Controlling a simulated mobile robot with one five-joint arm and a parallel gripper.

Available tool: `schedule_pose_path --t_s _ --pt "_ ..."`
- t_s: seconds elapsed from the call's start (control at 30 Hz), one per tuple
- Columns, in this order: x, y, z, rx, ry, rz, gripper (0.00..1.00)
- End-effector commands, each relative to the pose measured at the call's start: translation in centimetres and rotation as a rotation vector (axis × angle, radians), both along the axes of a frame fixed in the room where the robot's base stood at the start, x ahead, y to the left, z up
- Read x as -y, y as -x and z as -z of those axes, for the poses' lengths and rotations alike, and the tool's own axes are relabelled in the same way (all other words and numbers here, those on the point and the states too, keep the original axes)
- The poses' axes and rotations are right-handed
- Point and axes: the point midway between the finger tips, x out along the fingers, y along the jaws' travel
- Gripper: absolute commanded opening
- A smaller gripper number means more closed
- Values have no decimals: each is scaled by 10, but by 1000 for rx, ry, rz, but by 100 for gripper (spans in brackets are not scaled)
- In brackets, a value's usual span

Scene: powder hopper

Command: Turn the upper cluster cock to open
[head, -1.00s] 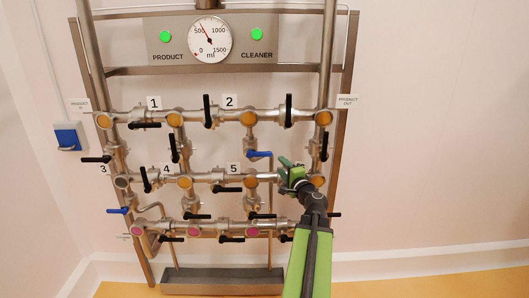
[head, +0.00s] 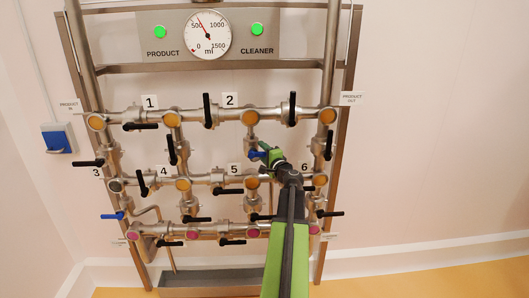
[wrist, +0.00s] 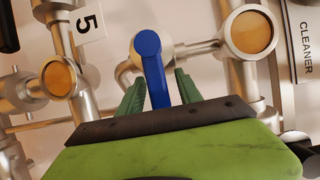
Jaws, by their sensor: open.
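The upper blue-handled cock (head: 257,154) sits on the pipe frame below the top row, to the right of the label 5, partly hidden by my gripper. Its handle points right in the head view. In the wrist view the blue handle (wrist: 151,60) runs down from its pivot between my two green fingers. My gripper (head: 268,149) is at the handle and open. In the wrist view its fingers (wrist: 158,88) stand one on each side of the handle, with a gap on both sides. The handle's lower end is hidden behind the gripper body.
Black valve handles, such as one at the top row (head: 207,110), stick out all around. Another blue handle (head: 112,216) is at the lower left. A grey trough (head: 200,280) lies below. The gauge panel (head: 285,37) is above. The right wall is bare.

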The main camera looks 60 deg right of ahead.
Motion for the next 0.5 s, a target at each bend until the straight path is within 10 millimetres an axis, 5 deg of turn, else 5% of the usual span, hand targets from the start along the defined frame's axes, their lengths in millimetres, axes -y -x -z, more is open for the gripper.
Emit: schedule_pose_path --t_s 0.33,0.5 --pt "8 10 0 0 0 14 0" --pt "10 11 0 0 0 17 0"
